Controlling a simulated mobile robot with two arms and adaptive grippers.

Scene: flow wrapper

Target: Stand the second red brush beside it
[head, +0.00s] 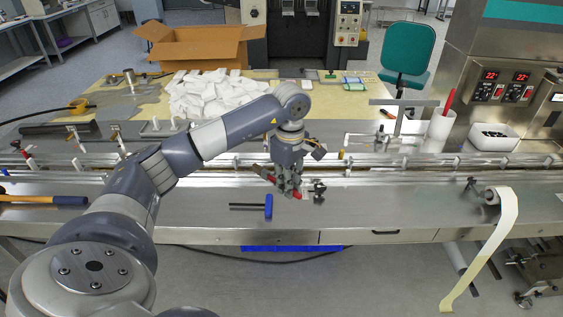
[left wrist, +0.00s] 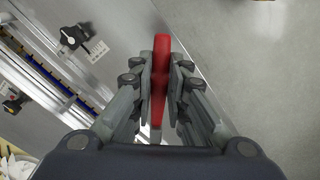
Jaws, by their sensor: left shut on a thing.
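My left gripper (head: 287,184) is shut on a red brush (head: 297,194), low over the steel worktop in the middle of the head view. In the left wrist view the red brush (left wrist: 163,44) lies between the two fingers (left wrist: 160,75) and sticks out past their tips. Part of it is hidden by the fingers. Another red brush (head: 450,99) stands tilted in a white cup (head: 440,131) at the right, well apart from my gripper. Its lower part is hidden inside the cup. My right gripper is not in view.
A blue-handled tool (head: 268,207) lies on the worktop just in front of my gripper. Rails (head: 380,172) run across behind it. A white bin (head: 494,138) stands right of the cup. A paper strip (head: 497,235) hangs at the right. The worktop right of my gripper is mostly clear.

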